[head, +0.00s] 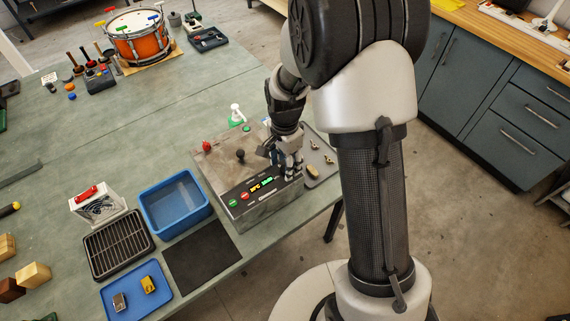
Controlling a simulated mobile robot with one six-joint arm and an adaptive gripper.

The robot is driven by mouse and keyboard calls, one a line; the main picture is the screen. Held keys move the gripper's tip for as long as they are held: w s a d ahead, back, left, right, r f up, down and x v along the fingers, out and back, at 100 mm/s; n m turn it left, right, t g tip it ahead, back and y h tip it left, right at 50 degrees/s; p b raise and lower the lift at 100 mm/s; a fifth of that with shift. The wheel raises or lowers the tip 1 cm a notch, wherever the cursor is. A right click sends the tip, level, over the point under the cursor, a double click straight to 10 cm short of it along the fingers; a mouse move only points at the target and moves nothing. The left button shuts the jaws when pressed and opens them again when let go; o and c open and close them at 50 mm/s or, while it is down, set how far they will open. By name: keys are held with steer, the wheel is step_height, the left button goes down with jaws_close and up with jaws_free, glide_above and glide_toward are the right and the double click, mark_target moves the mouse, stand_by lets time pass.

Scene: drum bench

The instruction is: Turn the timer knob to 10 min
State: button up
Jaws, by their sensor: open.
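A grey control box (215,169) stands near the front edge of the green bench. Its dark front panel carries a red and a green button (244,196) and a small lit display (262,184) with orange and green characters, too small to read surely. A black ball-topped lever (240,155) and a red knob (207,146) are on its top. My gripper (289,177) points down at the right end of the panel, open, its fingers close to the surface. The timer knob is not clearly visible; the fingers cover that part of the panel. I cannot tell whether they touch it.
A blue bin (146,203), a black mat (232,249), a slatted black tray (94,262) and a blue tray (160,304) lie left of the box. A grey tray (326,173) with small parts is close on the right. An orange drum (150,47) stands far back.

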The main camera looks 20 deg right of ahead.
step_height(320, 180, up, 11)
steer(key=shift+f, duration=0.15)
stand_by(0.5)
steer(key=s+r+n+t+b, duration=0.1)
steer(key=s+r+n+t, duration=0.1)
steer(key=s+r+n, duration=0.65)
steer(key=s+r+n+t+b, duration=0.1)
steer(key=s+n, duration=0.4)
steer(key=s, duration=0.9)
steer(key=shift+s+r+t+b, duration=0.25)
steer(key=shift+r+t+b, duration=0.05)
steer(key=shift+r+t, duration=0.45)
steer(key=shift+c, duration=0.3)
